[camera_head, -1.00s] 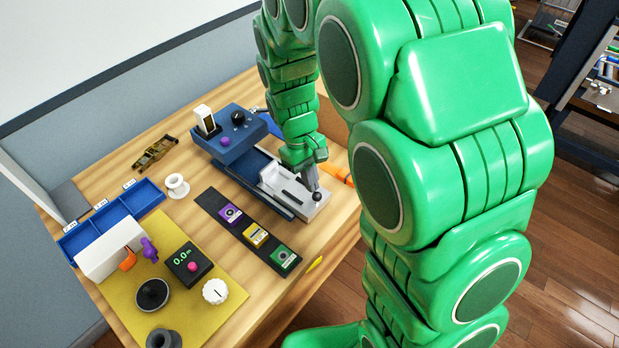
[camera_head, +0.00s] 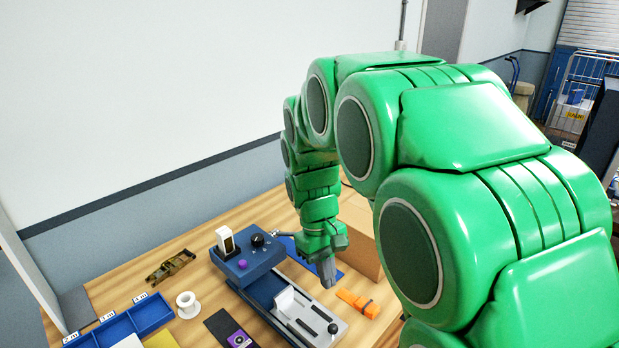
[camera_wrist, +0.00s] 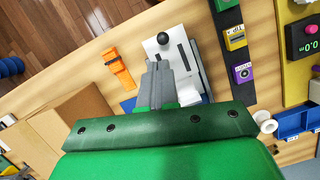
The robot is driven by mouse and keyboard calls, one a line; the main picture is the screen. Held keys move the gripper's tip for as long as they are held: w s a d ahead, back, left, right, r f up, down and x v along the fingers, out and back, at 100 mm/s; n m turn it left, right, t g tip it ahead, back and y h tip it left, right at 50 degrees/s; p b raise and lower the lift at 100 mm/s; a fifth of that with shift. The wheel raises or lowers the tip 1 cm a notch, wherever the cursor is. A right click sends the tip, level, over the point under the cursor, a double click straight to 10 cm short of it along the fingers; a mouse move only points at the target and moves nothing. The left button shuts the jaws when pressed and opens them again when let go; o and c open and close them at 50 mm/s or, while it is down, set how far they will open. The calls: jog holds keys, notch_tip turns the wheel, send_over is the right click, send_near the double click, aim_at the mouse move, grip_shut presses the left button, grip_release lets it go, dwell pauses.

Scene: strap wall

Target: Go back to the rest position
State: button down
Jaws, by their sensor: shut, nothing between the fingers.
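My gripper (camera_head: 328,272) is at the end of my green arm, above the right side of the wooden table. Its grey fingers point down and are shut with nothing between them; they also show in the wrist view (camera_wrist: 160,82). Below and beside it is a blue machine (camera_head: 247,258) with a white and grey slide bed (camera_head: 305,318) that has a black knob. The gripper appears apart from the bed. In the wrist view the fingers cover part of the white bed (camera_wrist: 172,50).
An orange strap (camera_head: 357,302) lies right of the bed, with a cardboard box (camera_head: 364,240) behind it. A white spool (camera_head: 187,305), a brass-coloured part (camera_head: 171,266) and a blue divided tray (camera_head: 150,314) are on the left. The wall stands behind the table.

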jog(key=s+d+r+m, duration=0.1)
jog(key=s+d+m, duration=0.1)
jog(key=s, duration=0.6)
jog(key=s+d+r+m+y, duration=0.1)
jog(key=s+d, duration=0.3)
jog(key=s, duration=0.4)
jog(key=s+d+r+m+t, duration=0.1)
jog(key=s+d+m, duration=0.2)
jog(key=s, duration=0.6)
jog(key=shift+d+r+y, duration=0.3)
jog(key=shift+d, duration=0.25)
jog(key=c, duration=1.8)
grip_release()
jog(key=shift+s, duration=0.1)
